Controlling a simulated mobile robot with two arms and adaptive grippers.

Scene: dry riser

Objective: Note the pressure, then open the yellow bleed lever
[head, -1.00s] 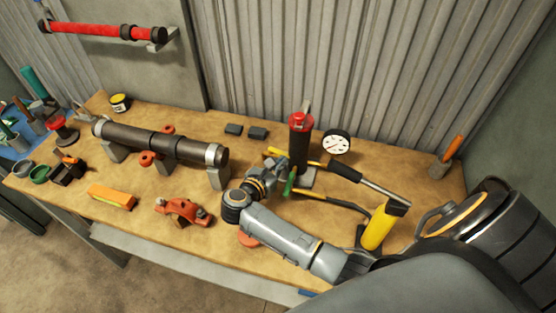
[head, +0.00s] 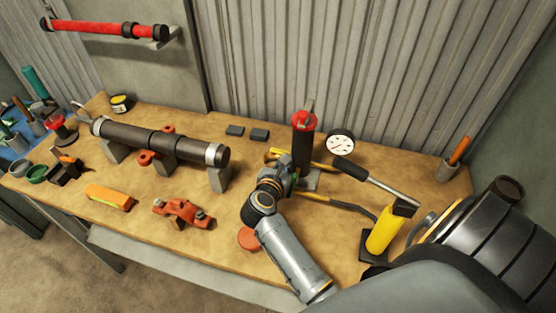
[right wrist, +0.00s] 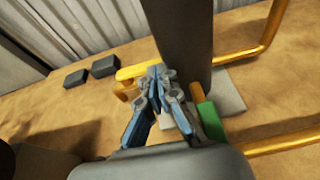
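The dark upright cylinder with a red top (head: 303,122) stands toward the back of the bench. A white round pressure gauge (head: 340,143) is to its right; its reading is too small to tell. A yellow lever-like bar (head: 275,152) shows left of the cylinder's foot, and in the right wrist view (right wrist: 138,69) it runs behind my fingertips. My right gripper (head: 287,172) is at the cylinder's near left side. In the right wrist view its fingers (right wrist: 158,75) converge and look shut; contact with the bar cannot be told. A green handle (right wrist: 208,118) is right of them. My left gripper is not in view.
A yellow hand pump (head: 384,228) with a long handle (head: 375,182) stands to the right. A dark pipe (head: 160,142) rests on supports at left. An orange clamp (head: 183,212) and orange block (head: 108,196) lie in front. Two black blocks (head: 259,134) lie near the wall.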

